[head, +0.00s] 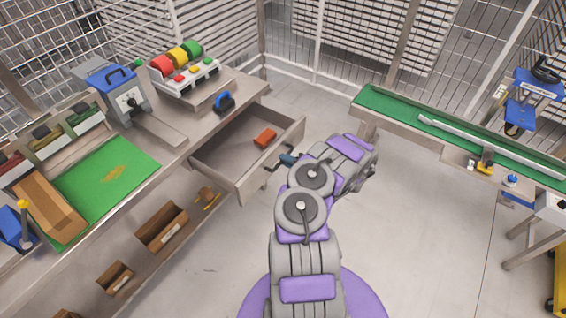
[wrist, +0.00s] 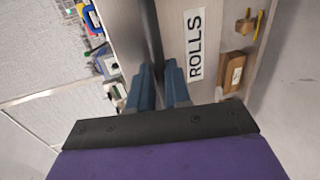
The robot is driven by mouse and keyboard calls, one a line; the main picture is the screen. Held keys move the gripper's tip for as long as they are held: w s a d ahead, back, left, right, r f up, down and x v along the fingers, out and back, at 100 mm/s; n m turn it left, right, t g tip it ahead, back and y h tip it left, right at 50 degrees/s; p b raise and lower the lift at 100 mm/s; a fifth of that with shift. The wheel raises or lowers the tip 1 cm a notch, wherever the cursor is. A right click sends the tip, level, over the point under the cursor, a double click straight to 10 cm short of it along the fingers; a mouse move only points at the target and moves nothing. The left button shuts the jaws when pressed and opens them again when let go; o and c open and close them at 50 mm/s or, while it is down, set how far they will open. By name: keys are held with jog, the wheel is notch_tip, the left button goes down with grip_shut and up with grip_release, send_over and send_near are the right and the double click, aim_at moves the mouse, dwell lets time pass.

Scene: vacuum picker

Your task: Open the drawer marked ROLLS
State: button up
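The drawer (head: 240,185) stands pulled well out from the bench, and its inside shows in the head view. An orange block (head: 265,137) lies in it. In the wrist view the drawer front carries a white label reading ROLLS (wrist: 196,47). A dark bar handle (wrist: 154,35) runs along this front; part of it also shows in the head view (head: 270,166). My gripper (wrist: 158,75) has its two blue fingers close together, one on each side of the handle, and looks shut on it. In the head view my gripper (head: 287,160) is at the drawer's front.
The bench holds a green mat (head: 105,175), a blue-topped machine (head: 115,90) and coloured rolls (head: 178,57). Brown boxes (head: 162,226) sit on the lower shelf. A green-topped conveyor (head: 390,103) stands at right. Floor between is clear.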

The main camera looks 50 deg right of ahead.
jog(key=o, duration=0.4)
jog(key=shift+d+f, duration=0.25)
jog(key=shift+d, duration=0.15)
jog(key=p+v, duration=0.3)
jog(key=v, duration=1.4)
jog(key=shift+s+d+f, duration=0.1)
jog(key=shift+d+f, duration=0.05)
jog(key=shift+a, duration=0.25)
